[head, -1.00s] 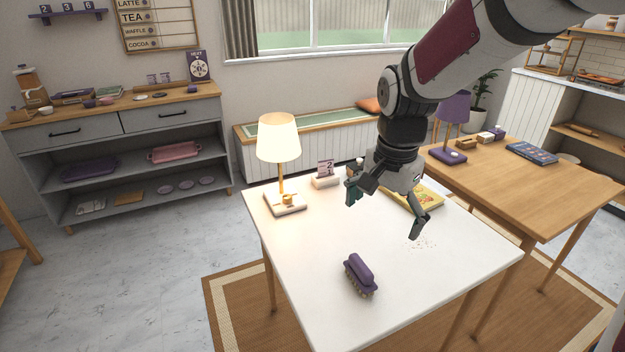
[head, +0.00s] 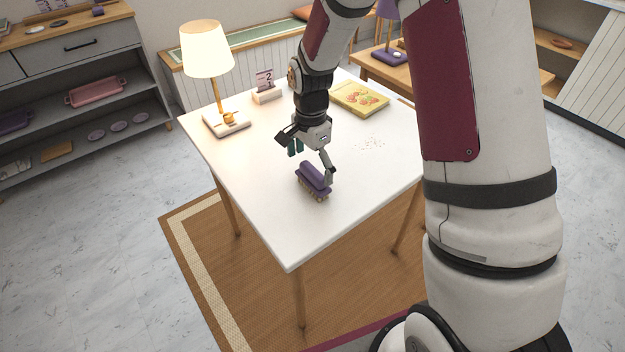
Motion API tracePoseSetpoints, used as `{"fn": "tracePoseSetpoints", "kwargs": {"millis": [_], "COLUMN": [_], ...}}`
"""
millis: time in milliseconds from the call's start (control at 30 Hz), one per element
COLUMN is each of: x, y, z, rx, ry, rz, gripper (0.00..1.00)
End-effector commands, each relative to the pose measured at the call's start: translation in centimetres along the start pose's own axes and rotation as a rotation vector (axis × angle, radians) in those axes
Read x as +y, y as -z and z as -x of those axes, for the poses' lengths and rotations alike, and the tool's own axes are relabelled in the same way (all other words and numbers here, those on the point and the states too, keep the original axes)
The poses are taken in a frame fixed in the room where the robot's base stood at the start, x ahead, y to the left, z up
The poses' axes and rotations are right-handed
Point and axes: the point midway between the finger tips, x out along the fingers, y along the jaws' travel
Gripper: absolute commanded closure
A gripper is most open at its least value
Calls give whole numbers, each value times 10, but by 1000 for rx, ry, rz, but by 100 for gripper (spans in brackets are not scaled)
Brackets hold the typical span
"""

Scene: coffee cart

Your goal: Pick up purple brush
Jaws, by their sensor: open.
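The purple brush (head: 313,181) lies on the white table (head: 262,222), its bristles facing down and toward the front. My gripper (head: 312,166) is open and just above and behind the brush in the head view. One finger reaches down beside the brush's right side. The other finger is to the upper left of the brush. I cannot tell whether either finger touches it.
A lit lamp (head: 207,55) stands on the table's left side. A number card holder (head: 266,88) and a yellow book (head: 359,97) lie behind my gripper. Crumbs (head: 370,143) are scattered to the right. The table's front part is clear.

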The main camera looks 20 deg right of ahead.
Motion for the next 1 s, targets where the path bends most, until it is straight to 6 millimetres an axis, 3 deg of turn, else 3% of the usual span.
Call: {"fn": "tracePoseSetpoints", "kwargs": {"millis": [167, 500, 800, 933, 1000], "x": [0, 0, 0, 0, 0], "y": [1, 5, 5, 5, 5], "z": [-10, -54, -57, -57, -57], "rx": [-1, -1, 0, 0, 0], "ry": [-1, -1, 0, 0, 0], "rz": [0, 0, 1, 1, 1], "gripper": [0, 0, 0, 29, 36]}}
